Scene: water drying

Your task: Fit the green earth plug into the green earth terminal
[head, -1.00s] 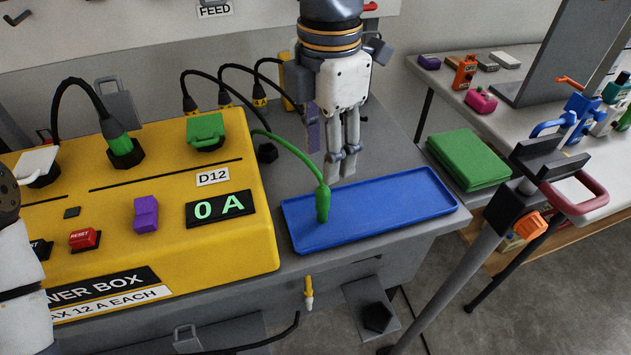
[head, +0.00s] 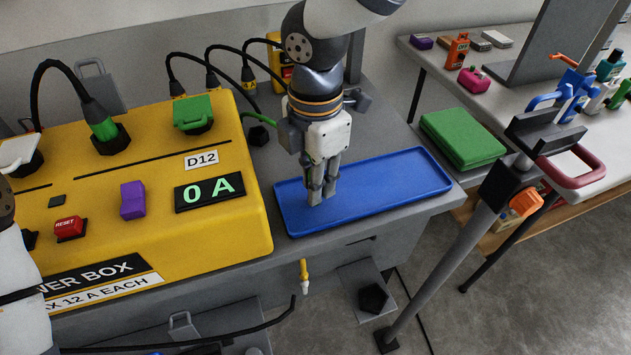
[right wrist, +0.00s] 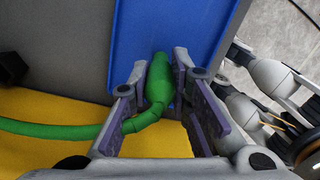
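The green earth plug (right wrist: 158,82) is on a green cable over the blue tray, with its thin end toward the tray. In the right wrist view it lies between the fingers of my right gripper (right wrist: 162,70), which look apart, with a narrow gap at the right. In the head view my right gripper (head: 318,197) points down over the tray's left part and hides the plug. I cannot pick out the green earth terminal for sure; a green-lidded socket (head: 193,113) is on the yellow box. My left gripper is out of view.
The blue tray (head: 400,182) lies on the grey bench right of the yellow power box (head: 225,240), whose display reads 0 A. A green cable (right wrist: 50,130) runs left from the plug. A green folded block (head: 463,138) and a grey post (head: 450,250) stand farther right.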

